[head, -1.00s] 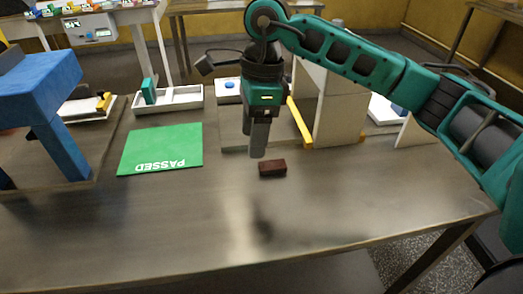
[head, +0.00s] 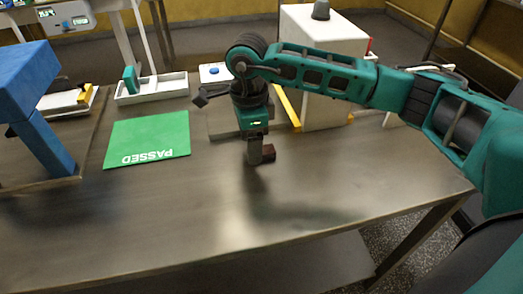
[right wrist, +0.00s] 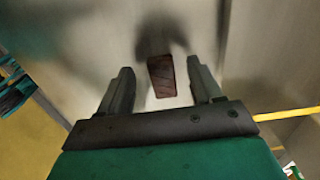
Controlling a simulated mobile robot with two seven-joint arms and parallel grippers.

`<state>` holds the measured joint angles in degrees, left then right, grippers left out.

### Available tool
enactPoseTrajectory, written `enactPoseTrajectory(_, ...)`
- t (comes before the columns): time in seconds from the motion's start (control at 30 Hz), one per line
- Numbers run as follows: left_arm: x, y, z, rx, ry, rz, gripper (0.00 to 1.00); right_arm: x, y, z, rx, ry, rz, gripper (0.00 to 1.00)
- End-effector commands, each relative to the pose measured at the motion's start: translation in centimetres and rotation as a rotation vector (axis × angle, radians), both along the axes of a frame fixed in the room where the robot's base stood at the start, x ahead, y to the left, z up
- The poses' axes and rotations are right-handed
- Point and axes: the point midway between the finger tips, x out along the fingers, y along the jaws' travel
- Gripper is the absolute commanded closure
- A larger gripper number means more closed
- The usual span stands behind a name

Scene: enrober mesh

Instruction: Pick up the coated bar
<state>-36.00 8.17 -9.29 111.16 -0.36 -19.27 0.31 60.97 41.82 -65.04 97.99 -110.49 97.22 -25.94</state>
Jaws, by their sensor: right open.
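The coated bar (head: 268,154) is a small dark reddish-brown block lying on the metal table. My left gripper is not in view.
A green mat marked PASSED (head: 148,139) lies left of the bar. A blue stand (head: 45,110) is at the far left. A white tray (head: 150,95), a beige box (head: 325,95) and a yellow strip (head: 288,108) stand behind. The front of the table (head: 150,230) is clear.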

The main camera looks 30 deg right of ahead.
Motion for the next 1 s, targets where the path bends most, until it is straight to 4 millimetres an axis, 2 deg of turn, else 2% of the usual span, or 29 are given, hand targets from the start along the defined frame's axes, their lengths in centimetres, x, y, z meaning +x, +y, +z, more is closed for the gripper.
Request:
enactPoseTrajectory(0.13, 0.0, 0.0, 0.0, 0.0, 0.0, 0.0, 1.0, 0.0, -0.1, -1.6, -0.001, 0.0, -0.002, 0.35)
enactPoseTrajectory(0.4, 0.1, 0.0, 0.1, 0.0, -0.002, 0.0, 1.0, 0.0, -0.1, -1.8, 0.0, 0.0, -0.001, 0.36)
enactPoseTrajectory(0.87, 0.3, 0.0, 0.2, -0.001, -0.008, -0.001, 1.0, 0.0, -0.1, -1.7, 0.0, -0.001, -0.001, 0.8)
enactPoseTrajectory(1.0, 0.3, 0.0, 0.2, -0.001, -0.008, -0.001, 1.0, 0.0, -0.1, -1.7, 0.0, -0.001, -0.002, 0.83)
